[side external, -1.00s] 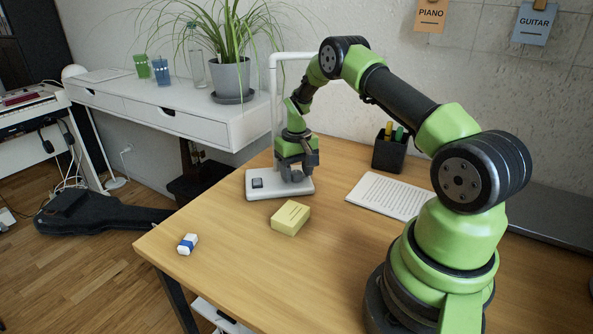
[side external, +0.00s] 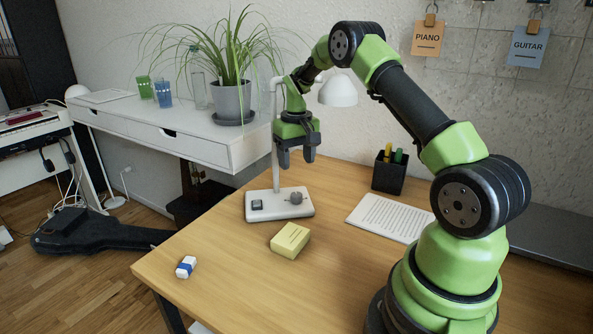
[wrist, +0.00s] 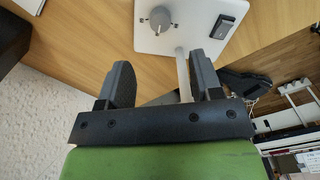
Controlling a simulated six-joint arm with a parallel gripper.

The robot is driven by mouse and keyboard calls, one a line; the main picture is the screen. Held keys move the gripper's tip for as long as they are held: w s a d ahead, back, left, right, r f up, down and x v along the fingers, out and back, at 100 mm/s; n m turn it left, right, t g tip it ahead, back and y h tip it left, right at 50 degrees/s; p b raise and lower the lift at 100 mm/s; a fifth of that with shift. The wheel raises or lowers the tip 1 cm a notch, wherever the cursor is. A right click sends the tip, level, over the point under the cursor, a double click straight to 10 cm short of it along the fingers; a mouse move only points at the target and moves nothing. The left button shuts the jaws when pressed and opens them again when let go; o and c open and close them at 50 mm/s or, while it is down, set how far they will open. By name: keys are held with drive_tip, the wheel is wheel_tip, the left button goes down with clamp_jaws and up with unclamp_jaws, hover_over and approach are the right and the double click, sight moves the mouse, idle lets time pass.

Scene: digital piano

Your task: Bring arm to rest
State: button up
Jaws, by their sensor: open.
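My gripper (side external: 297,157) is open and empty in the side view. It hangs in the air above the lamp's white base (side external: 270,208), clear of it. In the wrist view my two dark fingers (wrist: 165,85) stand apart with nothing held between them. The base also shows beyond them in the wrist view (wrist: 165,42), with its round grey knob (wrist: 161,19) and dark switch (wrist: 224,27). The lamp's pole (side external: 275,140) rises close beside the gripper, and its white shade (side external: 338,92) is to the right of my wrist.
On the wooden table (side external: 225,285) are a yellow box (side external: 290,240), a blue-and-white eraser (side external: 186,267), a printed sheet (side external: 390,217) and a black pen cup (side external: 389,174). A white shelf (side external: 200,145) with a potted plant (side external: 232,100) stands at the back left. The front of the table is mostly clear.

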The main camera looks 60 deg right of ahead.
drive_tip(key=shift+r, duration=0.2)
drive_tip(key=s+a+r+n+t, duration=0.1)
drive_tip(key=s+a+r+t, duration=0.15)
drive_tip(key=a+r, duration=0.5)
drive_tip(key=s+a+r+t, duration=0.1)
drive_tip(key=s+a+r, duration=0.2)
drive_tip(key=a+r, duration=0.5)
drive_tip(key=s+a+r+t+y, duration=0.1)
drive_tip(key=s+a+t, duration=0.1)
drive_tip(key=s+a, duration=0.2)
drive_tip(key=s+a+r+n+t+y, duration=0.1)
drive_tip(key=s+a, duration=0.3)
drive_tip(key=s, duration=0.7)
drive_tip(key=shift+a+r+t, duration=0.25)
drive_tip(key=shift+r+t, duration=0.1)
drive_tip(key=shift+r, duration=0.15)
